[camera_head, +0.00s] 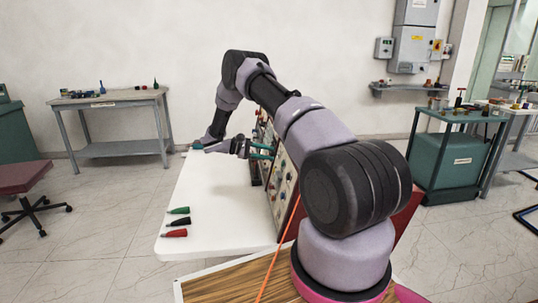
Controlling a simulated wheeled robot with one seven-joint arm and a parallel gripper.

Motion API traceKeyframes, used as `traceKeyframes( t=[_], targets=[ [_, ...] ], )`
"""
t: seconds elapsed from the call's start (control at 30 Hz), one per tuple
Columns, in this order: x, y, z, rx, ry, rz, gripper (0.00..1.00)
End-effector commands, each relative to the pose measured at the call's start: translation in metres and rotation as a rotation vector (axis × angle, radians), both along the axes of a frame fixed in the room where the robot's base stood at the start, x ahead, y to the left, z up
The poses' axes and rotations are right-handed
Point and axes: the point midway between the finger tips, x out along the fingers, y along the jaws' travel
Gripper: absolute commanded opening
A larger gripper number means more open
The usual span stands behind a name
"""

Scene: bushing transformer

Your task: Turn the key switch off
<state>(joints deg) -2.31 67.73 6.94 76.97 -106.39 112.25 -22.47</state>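My gripper (264,152) is at the upright control panel (287,190) on the white table. Its two teal fingertips point right toward the panel face and show a gap between them. Nothing is seen between them. The panel face carries several small knobs, switches and sockets, seen at a steep angle. I cannot tell which one is the key switch, or whether the fingertips touch the panel. My arm hides much of the panel.
An orange cable (279,247) runs up in front of the panel. A grey workbench (110,99) stands at the back left, a teal cabinet (452,160) at the right.

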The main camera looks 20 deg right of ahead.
Motion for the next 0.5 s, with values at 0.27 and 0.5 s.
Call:
traceKeyframes(
  t=[0.27, 0.5],
  targets=[
    [-0.0018, -0.0074, -0.0024, 0.001, 0.0, 0.001, 0.39],
    [-0.0017, -0.0073, -0.0023, 0.001, 0.0, 0.001, 0.0]
  ],
)
